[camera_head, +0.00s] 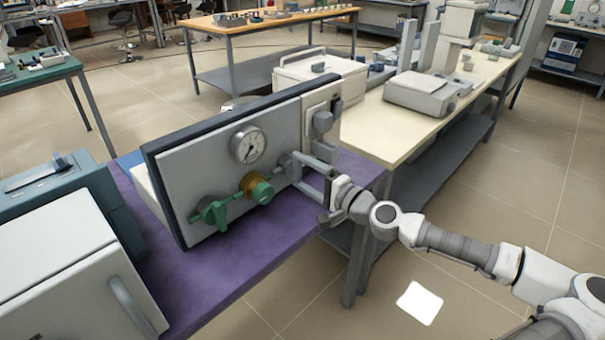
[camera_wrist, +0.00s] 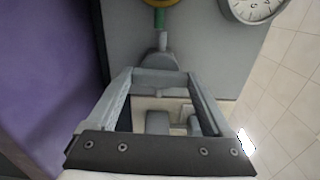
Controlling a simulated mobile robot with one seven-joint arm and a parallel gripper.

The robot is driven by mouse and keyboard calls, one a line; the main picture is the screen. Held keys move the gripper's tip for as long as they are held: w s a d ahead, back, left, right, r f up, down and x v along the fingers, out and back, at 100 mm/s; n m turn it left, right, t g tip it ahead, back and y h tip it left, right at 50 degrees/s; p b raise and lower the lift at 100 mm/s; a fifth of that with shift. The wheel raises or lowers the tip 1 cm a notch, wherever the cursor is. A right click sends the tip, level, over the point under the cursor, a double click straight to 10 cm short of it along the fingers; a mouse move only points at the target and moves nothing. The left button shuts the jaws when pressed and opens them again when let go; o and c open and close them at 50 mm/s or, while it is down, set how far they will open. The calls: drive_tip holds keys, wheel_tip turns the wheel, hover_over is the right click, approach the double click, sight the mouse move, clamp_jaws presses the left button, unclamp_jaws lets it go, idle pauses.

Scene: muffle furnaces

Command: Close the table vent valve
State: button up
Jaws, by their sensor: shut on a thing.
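A grey upright panel (camera_head: 200,165) stands on a purple-topped bench. It carries a round gauge (camera_head: 248,144), a green handle (camera_head: 212,212) at lower left and a brass-and-green fitting (camera_head: 258,190). A small grey valve (camera_head: 285,160) sits at the right end of the green pipe run. My gripper (camera_head: 298,166) reaches in from the right, its fingers at this grey valve. In the wrist view, my gripper (camera_wrist: 160,80) is shut on the valve's grey handle (camera_wrist: 160,76), with its stem (camera_wrist: 162,42) leading to green pipe. The fingers partly hide the valve in the head view.
The purple bench top (camera_head: 235,270) is bare in front of the panel. A white box with a handle (camera_head: 110,265) and a teal unit (camera_head: 60,205) stand at left. A cream table (camera_head: 385,135) with a grey instrument (camera_head: 425,92) is behind my arm. Open floor lies at lower right.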

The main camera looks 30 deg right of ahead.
drive_tip(key=shift+n, duration=0.3)
drive_tip(key=o, duration=1.1)
drive_tip(key=shift+o, duration=0.2)
drive_tip(key=shift+d, duration=0.1)
drive_tip(key=p+v, duration=0.1)
drive_tip(key=v, duration=1.6)
drive_tip(key=shift+s+p, duration=0.2)
drive_tip(key=shift+p, duration=0.15)
drive_tip(key=shift+w+p, duration=0.1)
drive_tip(key=shift+p, duration=0.2)
